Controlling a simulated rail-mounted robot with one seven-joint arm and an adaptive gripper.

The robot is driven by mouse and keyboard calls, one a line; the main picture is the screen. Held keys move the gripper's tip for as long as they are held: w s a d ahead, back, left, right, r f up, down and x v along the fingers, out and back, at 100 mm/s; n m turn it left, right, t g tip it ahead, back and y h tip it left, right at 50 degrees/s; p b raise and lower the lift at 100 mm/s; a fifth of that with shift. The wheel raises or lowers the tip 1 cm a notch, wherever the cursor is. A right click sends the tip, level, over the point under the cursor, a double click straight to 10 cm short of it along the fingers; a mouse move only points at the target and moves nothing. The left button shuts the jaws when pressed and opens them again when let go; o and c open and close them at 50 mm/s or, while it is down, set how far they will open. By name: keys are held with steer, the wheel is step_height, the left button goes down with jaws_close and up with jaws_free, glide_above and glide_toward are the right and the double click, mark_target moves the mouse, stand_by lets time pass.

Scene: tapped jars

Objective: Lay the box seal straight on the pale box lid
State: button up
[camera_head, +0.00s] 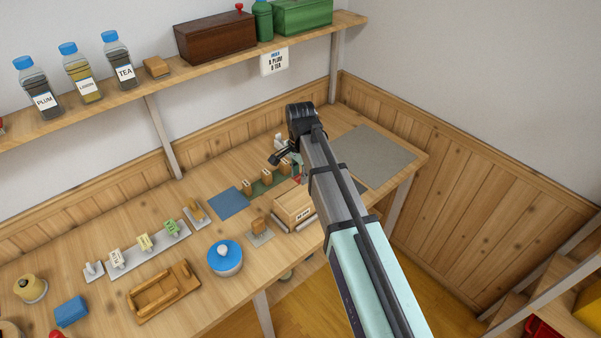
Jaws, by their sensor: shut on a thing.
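My gripper (284,160) is above the table behind the box, partly hidden by my own arm. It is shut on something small. A small red patch (297,180) shows just below the gripper, by the box's back edge; it looks like the box seal, but its outline and angle are too small to tell.
A green mat (265,186) with small wooden stamps lies left of the gripper, beside a blue mat (228,203). A wooden block (259,227) and a blue-lidded jar (225,257) stand left of the box. A bare grey mat (372,157) lies right.

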mark_target(300, 196)
steer(key=shift+f+b, duration=1.55)
steer(key=shift+f, duration=1.1)
steer(key=shift+f+b, duration=0.35)
steer(key=shift+f, duration=0.7)
steer(key=shift+f+p, duration=0.25)
steer(key=shift+p, duration=0.1)
steer(key=o, duration=1.2)
steer(key=shift+r, duration=0.1)
steer(key=shift+r+p, duration=2.25)
steer(key=shift+r, duration=1.2)
